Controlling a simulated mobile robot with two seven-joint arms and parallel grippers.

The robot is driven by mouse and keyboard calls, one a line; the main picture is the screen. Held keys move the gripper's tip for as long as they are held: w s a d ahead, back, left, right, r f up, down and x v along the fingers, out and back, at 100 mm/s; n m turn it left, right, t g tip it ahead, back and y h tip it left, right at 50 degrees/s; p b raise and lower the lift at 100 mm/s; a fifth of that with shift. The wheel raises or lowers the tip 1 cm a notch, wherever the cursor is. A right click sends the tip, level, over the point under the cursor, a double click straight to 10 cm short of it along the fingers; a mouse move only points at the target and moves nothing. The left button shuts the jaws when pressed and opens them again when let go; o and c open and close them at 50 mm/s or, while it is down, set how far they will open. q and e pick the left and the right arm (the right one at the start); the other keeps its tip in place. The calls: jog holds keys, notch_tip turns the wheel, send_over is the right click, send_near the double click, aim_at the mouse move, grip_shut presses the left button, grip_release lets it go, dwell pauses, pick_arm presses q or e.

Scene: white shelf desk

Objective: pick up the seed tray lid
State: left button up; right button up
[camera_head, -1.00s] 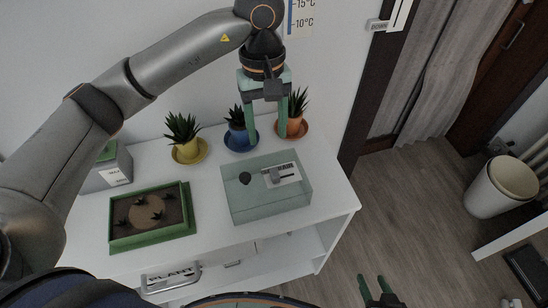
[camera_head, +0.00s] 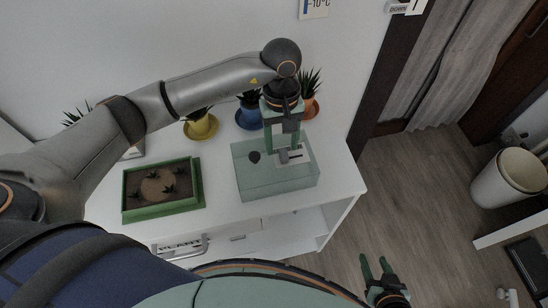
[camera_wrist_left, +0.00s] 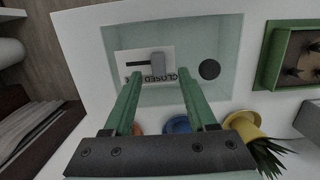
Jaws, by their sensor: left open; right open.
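The seed tray lid (camera_head: 255,184) is a translucent pale green box shape on the white desk, right of the green seed tray (camera_head: 162,207). Its top carries a dark round spot, a white "CLOSED" label and a small grey knob (camera_wrist_left: 158,63). My left gripper (camera_head: 283,151) is over the lid's top, open, with its fingers pointing down. In the left wrist view the two fingertips (camera_wrist_left: 158,77) flank the knob's near end, apart from each other. Whether they touch the lid I cannot tell. My right gripper (camera_head: 373,262) is open and empty, low in front of the desk's right side.
Potted plants stand behind the lid on yellow (camera_head: 201,127), blue (camera_head: 249,118) and orange (camera_head: 308,109) saucers. A white bin (camera_head: 508,178) stands on the floor at right.

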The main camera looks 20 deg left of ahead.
pick_arm(q)
jog(key=shift+f, duration=0.55)
grip_shut()
dwell(1.0)
